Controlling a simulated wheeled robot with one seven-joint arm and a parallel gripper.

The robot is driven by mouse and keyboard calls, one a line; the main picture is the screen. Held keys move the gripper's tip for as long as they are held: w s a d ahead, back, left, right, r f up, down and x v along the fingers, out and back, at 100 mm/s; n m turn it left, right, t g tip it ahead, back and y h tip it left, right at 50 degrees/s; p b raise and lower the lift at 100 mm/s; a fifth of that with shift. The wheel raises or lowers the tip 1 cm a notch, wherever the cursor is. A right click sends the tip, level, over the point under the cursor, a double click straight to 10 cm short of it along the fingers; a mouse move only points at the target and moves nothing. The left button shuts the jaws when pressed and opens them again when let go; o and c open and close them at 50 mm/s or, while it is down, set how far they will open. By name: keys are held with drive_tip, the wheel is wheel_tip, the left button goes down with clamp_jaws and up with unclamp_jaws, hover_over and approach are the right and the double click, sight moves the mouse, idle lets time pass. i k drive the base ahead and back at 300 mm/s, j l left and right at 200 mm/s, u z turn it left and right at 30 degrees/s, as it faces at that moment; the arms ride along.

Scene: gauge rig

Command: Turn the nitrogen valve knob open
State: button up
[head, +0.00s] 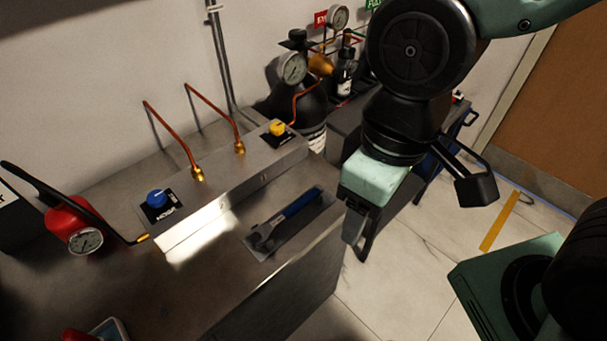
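A blue knob (157,198) sits near the left end of a grey metal manifold block (222,170) on the bench. A yellow knob (277,128) sits near the block's right end. Each knob has a small dark label beside it, too small to read surely, so I cannot tell which one is nitrogen. My gripper (362,222) hangs beyond the bench's right edge, to the right of both knobs and touching neither. Its fingers are seen nearly side-on and overlap, so their opening is unclear. I see nothing held.
A blue-handled wrench (286,216) lies on a grey tray on the bench. Copper pipes (214,105) rise behind the block. A red cylinder with a gauge (75,226) stands at left. Dark cylinders with gauges (293,68) stand behind. Tiled floor (420,260) is open at right.

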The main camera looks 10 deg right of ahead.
sight(297, 35)
drive_tip(key=u, duration=0.35)
drive_tip(key=i+l+u, duration=0.15)
drive_tip(key=l+u, duration=0.6)
drive_tip(key=l, duration=0.15)
drive_tip(key=i, duration=0.05)
